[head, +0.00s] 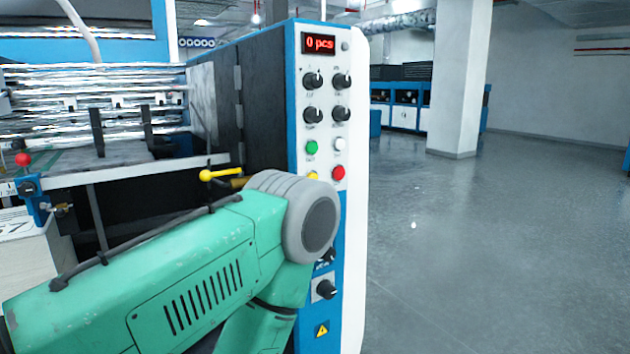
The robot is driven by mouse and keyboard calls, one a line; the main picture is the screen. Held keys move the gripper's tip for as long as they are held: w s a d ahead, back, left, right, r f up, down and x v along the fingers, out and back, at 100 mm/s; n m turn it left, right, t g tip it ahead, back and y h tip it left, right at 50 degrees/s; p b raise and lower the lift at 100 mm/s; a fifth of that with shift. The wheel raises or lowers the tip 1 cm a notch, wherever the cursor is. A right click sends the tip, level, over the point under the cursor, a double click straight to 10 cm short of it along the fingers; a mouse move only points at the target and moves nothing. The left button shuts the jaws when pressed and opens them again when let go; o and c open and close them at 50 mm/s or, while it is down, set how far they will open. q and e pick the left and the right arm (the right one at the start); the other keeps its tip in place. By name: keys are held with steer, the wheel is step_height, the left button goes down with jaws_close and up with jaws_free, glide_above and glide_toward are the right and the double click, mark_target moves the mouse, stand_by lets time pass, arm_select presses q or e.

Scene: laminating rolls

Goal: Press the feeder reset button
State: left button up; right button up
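The control panel (326,130) stands upright on the front of the blue and dark machine cabinet. It carries a green button (312,147), a white button (340,145), a red button (338,172) and a yellow button (313,176) partly hidden by my arm. The labels are too small to read, so I cannot tell which one is the feeder reset. My green left arm comes in from the left and bends at a grey joint in front of the lower panel, hiding part of it. Neither gripper shows.
The panel has a red display (319,43) reading 0 pcs, several black knobs (341,81) and a lower knob (326,289). The laminating machine (100,100) fills the left. The floor (480,250) at right is clear up to a white pillar (459,80).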

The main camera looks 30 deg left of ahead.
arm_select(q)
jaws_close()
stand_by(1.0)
